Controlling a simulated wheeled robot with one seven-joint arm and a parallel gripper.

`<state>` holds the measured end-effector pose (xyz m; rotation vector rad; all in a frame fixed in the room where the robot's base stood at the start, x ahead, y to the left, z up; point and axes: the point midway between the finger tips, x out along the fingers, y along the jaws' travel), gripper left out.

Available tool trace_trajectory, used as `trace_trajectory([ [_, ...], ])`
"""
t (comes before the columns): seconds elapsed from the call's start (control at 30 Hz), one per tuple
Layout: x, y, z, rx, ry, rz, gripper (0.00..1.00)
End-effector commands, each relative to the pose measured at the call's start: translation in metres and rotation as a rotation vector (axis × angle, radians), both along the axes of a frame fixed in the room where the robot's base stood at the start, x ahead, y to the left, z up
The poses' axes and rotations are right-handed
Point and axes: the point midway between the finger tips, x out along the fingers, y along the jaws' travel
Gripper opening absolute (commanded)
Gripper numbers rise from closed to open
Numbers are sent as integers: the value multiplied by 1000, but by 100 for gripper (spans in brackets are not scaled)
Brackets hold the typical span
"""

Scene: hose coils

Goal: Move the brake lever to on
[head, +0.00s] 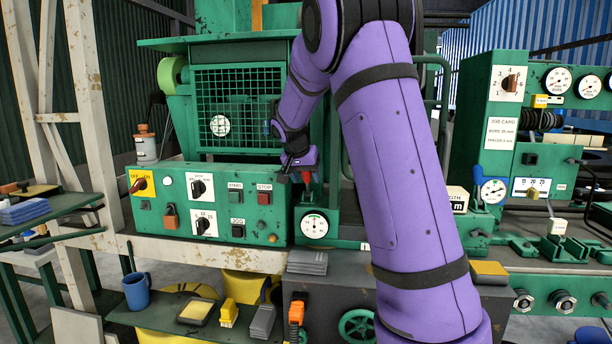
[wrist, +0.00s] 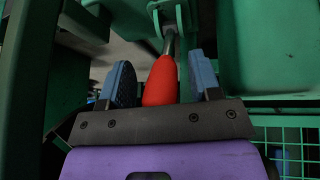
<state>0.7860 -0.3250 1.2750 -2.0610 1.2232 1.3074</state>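A lever with a red grip (wrist: 160,82) on a grey metal rod, hinged in a green bracket (wrist: 166,14), shows in the wrist view. I take it to be the brake lever; no label is readable on it. My gripper (wrist: 161,78) is open, with one blue finger on each side of the red grip. A narrow gap shows on both sides, so the fingers look apart from it. In the head view my gripper (head: 298,168) is in front of the green machine, right of the mesh guard. A bit of the red grip (head: 306,177) shows there, mostly hidden by my gripper.
The control panel (head: 215,240) with knobs, buttons and a padlock lies left of my gripper. A round gauge (head: 314,226) sits below it. The mesh guard (head: 238,115) stands close on the left. My arm hides much of the machine on the right.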

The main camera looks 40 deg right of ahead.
Motion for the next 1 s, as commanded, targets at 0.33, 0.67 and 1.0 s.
trace_trajectory([
  [0.33, 1, 1, 6, -2, -8, 1, 57],
  [0.67, -9, 25, 52, -1, -10, 3, 57],
  [1.0, -18, 47, 91, -2, -5, 1, 57],
])
